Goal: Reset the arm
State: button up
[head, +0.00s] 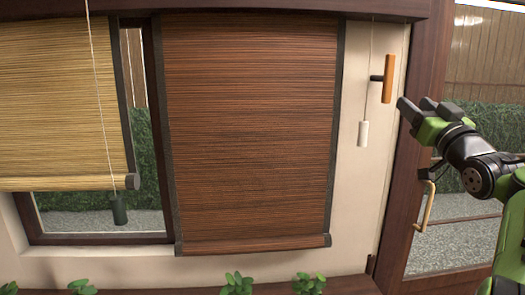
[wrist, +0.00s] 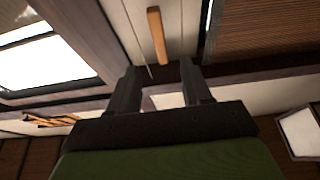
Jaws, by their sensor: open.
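My gripper (head: 416,106) is at the right of the head view, in front of the wall strip and door frame. Its black fingers are apart, with nothing seen between them. In the wrist view my gripper (wrist: 158,72) also shows two spread fingers. An orange wooden handle (head: 389,78) on a dark wall mount is just up and left of the fingertips in the head view. The handle (wrist: 157,36) appears beyond the gap between the fingers in the wrist view, and I see no contact. My arm comes in from the right edge.
A reddish-brown blind (head: 250,130) hangs lowered, with a white cord pull (head: 363,134) to its right. A yellow blind (head: 60,100) is partly raised, with a dark pull (head: 118,208). A glazed door with a brass handle (head: 428,205) is at right. Small plants (head: 237,284) line the bottom.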

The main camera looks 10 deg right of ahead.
jog(key=s+a+f+g+y+p, duration=0.1)
jog(key=s+a+f+g+p, duration=0.25)
jog(key=a, duration=0.65)
jog(key=s+a+f+g+y+p, duration=0.15)
jog(key=a+f+g, duration=0.35)
jog(key=a, duration=0.5)
jog(key=s+a+f+g+p, duration=0.1)
jog(key=s+a+f+g, duration=0.1)
jog(key=s+f, duration=0.5)
jog(key=s+a+f+g, duration=0.3)
jog(key=s+f, duration=0.3)
jog(key=s, duration=0.2)
jog(key=s+a+f+n+g+p, duration=0.1)
jog(key=s+a+f+g, duration=0.2)
jog(key=s+f, duration=0.4)
jog(key=shift+s+a+f+p, duration=0.25)
jog(key=shift+s+f+p, duration=0.1)
jog(key=shift+s, duration=0.25)
